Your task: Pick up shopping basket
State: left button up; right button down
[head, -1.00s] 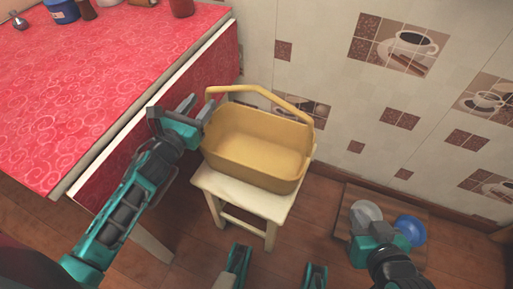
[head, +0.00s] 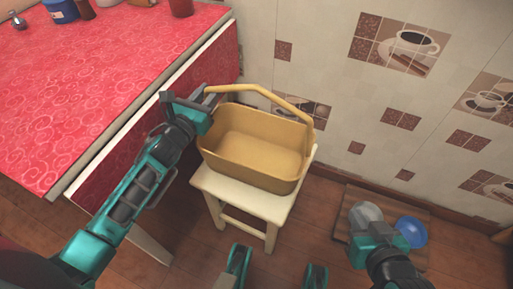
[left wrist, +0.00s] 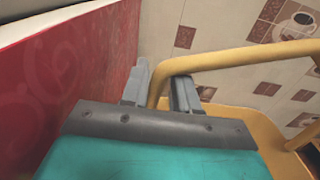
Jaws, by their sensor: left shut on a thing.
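The yellow shopping basket (head: 254,150) stands upright on a small cream stool (head: 245,200), its handle raised toward the tiled wall. My left gripper (head: 203,97) is at the left end of the handle. In the left wrist view, the basket's handle (left wrist: 235,59) passes between the fingers of my left gripper (left wrist: 158,88), which are shut on it. The basket's rim (left wrist: 265,125) shows to the right of the fingers. My right gripper (head: 367,217) is low at the right, apart from the basket; its finger gap cannot be made out.
A table with a red patterned oilcloth (head: 90,80) stands close at the left, with a blue container (head: 62,10) and a dark red pot (head: 181,8) on it. The tiled wall (head: 330,60) is behind the basket. A blue bowl (head: 411,231) lies on the floor at the right.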

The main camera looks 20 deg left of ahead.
pick_arm(q)
grip_shut()
jog(key=shift+r, duration=0.2)
pick_arm(e)
jog(key=shift+d, duration=0.1)
dwell(0.5)
